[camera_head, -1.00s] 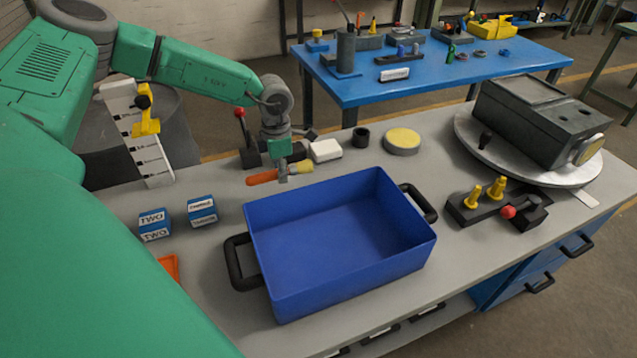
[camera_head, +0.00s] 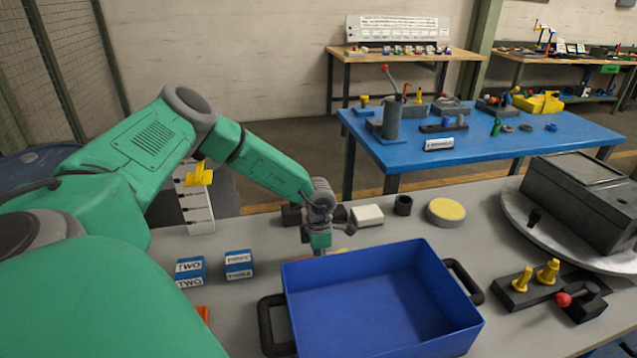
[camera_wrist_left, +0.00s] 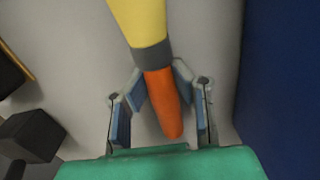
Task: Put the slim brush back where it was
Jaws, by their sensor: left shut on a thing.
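The slim brush has an orange handle, a grey ferrule and a yellow head. It shows in the left wrist view (camera_wrist_left: 157,75), its handle between my left gripper's fingers. In the head view my left gripper (camera_head: 319,246) is low behind the back wall of the blue bin (camera_head: 380,310), near its left part. It is shut on the brush. I cannot tell whether the brush touches the bench. My right gripper is not in view.
Two blue-and-white blocks (camera_head: 190,272) (camera_head: 238,264) stand left of the bin. A white block (camera_head: 367,215), a black cup (camera_head: 403,205) and a yellow-topped disc (camera_head: 446,211) stand behind it. A black fixture with yellow pegs (camera_head: 532,287) is at right.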

